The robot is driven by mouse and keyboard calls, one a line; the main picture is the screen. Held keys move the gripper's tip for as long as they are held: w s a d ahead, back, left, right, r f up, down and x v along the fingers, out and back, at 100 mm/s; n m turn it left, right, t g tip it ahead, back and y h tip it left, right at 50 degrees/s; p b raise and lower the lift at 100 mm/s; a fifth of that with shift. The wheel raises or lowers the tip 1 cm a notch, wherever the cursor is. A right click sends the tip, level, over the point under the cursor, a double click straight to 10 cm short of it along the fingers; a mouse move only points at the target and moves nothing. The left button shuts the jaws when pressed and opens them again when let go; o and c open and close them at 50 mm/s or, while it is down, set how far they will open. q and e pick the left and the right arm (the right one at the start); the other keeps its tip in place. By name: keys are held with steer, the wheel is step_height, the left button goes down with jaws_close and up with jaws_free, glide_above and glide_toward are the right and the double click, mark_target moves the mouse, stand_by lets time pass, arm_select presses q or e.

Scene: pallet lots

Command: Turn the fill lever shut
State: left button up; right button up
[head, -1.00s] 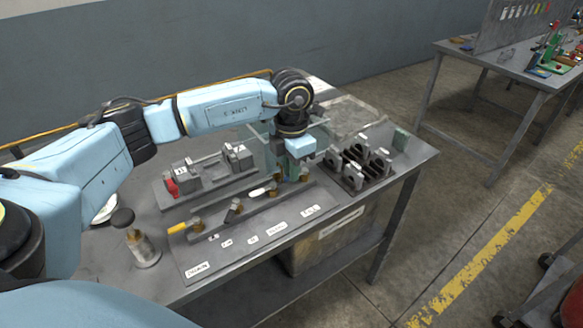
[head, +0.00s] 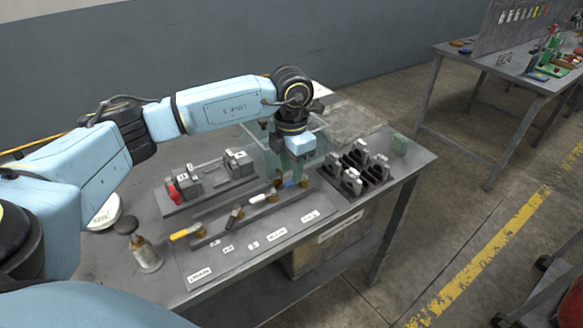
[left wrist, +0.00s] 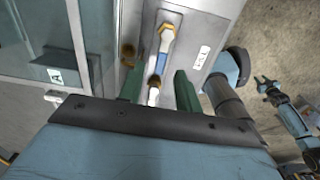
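A row of small levers on brass pivots stands on a grey valve bar on the bench. The yellow lever (head: 184,233), a dark one (head: 236,214), a white one (head: 262,198) and a blue one (head: 288,183) run from left to right. The label writing is too small to read surely, so I cannot tell which is the fill lever. My left gripper (head: 290,174) is at the right end of the row. In the left wrist view its green fingers (left wrist: 160,86) are open, one on each side of the blue lever (left wrist: 162,66), with visible gaps. A small, distant gripper (left wrist: 266,88), apparently my right, also shows there.
A clear-walled box (head: 258,150) stands just behind the left gripper. A block fixture with a red part (head: 173,190) is at the left, and dark clamp blocks (head: 350,170) are at the right. A capped metal bottle (head: 146,254) stands near the front left.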

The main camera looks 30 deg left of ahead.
mark_target(291, 182)
arm_select(q)
step_height(291, 182, up, 6)
steer(key=p, duration=0.3)
steer(key=shift+d+f, duration=0.1)
steer(key=shift+f, duration=0.15)
steer(key=shift+s+f, duration=0.1)
